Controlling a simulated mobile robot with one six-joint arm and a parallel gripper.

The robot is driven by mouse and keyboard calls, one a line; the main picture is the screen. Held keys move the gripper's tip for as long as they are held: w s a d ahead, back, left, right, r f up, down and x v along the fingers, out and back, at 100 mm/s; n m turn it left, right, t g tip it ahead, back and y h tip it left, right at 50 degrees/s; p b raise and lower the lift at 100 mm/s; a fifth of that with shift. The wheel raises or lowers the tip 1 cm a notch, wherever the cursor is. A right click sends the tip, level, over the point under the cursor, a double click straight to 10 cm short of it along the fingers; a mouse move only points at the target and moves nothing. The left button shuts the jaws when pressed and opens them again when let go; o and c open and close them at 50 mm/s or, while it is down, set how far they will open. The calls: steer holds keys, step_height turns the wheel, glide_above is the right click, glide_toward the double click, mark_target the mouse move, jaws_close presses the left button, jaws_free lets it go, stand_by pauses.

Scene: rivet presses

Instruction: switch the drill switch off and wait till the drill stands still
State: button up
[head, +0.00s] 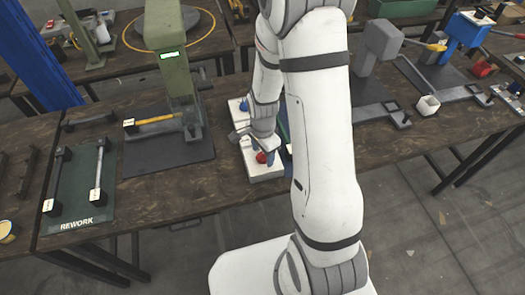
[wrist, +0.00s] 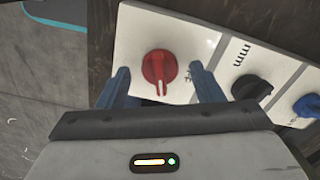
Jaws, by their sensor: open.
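In the wrist view the line points toward the bottom of the picture. My gripper (wrist: 163,78) is open, with one blue finger on each side of the red switch and visible gaps between. In the head view my gripper (head: 260,148) points down at the red switch (head: 261,157) on the white box (head: 265,174). I cannot tell for sure which machine is the drill; its turning part is not visible.
On the panel are a black knob (wrist: 251,88) and a blue knob (wrist: 306,105). A green press (head: 168,65) with a lit green display stands to the left. A green rework mat (head: 80,190) holds bars. Grey presses (head: 377,45) stand to the right.

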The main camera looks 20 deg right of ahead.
steer(key=shift+c, duration=0.2)
steer(key=c, duration=1)
steer(key=shift+o, duration=0.2)
steer(key=n+b, duration=0.2)
steer(key=n, duration=0.1)
steer(key=shift+f, duration=0.1)
steer(key=n+b, duration=0.2)
steer(key=n, duration=0.2)
steer(key=shift+n, duration=0.3)
steer(key=n+b, duration=0.2)
steer(key=n, duration=0.4)
steer(key=shift+n, duration=0.3)
